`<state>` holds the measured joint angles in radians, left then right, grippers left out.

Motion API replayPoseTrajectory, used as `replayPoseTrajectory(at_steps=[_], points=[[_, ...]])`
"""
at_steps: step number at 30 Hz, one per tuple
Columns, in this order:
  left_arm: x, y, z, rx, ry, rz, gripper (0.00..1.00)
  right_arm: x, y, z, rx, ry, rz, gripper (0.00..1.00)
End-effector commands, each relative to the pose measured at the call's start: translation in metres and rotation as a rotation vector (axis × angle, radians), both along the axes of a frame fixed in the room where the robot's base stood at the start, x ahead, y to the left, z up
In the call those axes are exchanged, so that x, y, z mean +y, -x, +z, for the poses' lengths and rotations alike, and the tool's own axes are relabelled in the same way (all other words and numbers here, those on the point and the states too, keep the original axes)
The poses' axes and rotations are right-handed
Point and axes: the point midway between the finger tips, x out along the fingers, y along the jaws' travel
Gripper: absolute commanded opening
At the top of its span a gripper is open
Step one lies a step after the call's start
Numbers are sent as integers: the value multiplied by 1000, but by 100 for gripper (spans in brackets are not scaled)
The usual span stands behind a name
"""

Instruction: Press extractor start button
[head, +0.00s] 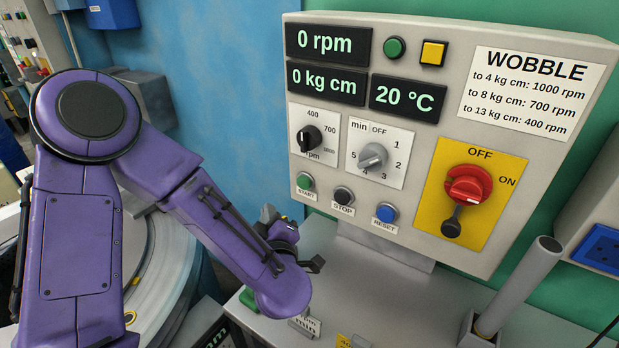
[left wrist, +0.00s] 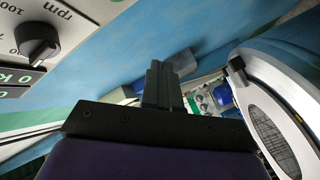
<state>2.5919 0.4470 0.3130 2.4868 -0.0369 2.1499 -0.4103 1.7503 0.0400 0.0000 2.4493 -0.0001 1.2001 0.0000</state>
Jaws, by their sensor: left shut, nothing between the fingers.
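The green start button (head: 305,181), labelled START, sits at the lower left of the grey control panel (head: 300,95) in the head view. My left gripper (head: 268,213) is below and to the left of it, apart from the panel and partly hidden by its own wrist. In the left wrist view its dark fingers (left wrist: 158,85) are together with nothing between them, and they point at the blue wall. That view shows a black rpm knob (left wrist: 37,42) on the panel but not the start button. My right gripper is in neither view.
The black stop button (head: 344,195) and blue reset button (head: 385,213) are to the right of start. A red switch (head: 469,185) is on a yellow plate. The displays read 0 rpm, 0 kg cm and 20 °C. A grey pipe (head: 518,285) stands at the lower right.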

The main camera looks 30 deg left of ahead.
Motion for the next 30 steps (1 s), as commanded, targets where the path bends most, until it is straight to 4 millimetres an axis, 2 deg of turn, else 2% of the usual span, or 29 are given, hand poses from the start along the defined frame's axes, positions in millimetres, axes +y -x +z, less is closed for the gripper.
replayPoseTrajectory(at_steps=[11, 24, 30], points=[[-8, -15, -2, 0, 2, -16, 0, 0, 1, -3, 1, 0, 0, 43], [-11, -75, -1, 0, -1, -10, 0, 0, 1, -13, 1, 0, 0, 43], [-12, -90, -1, 0, 0, -11, 0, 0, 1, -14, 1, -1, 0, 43]])
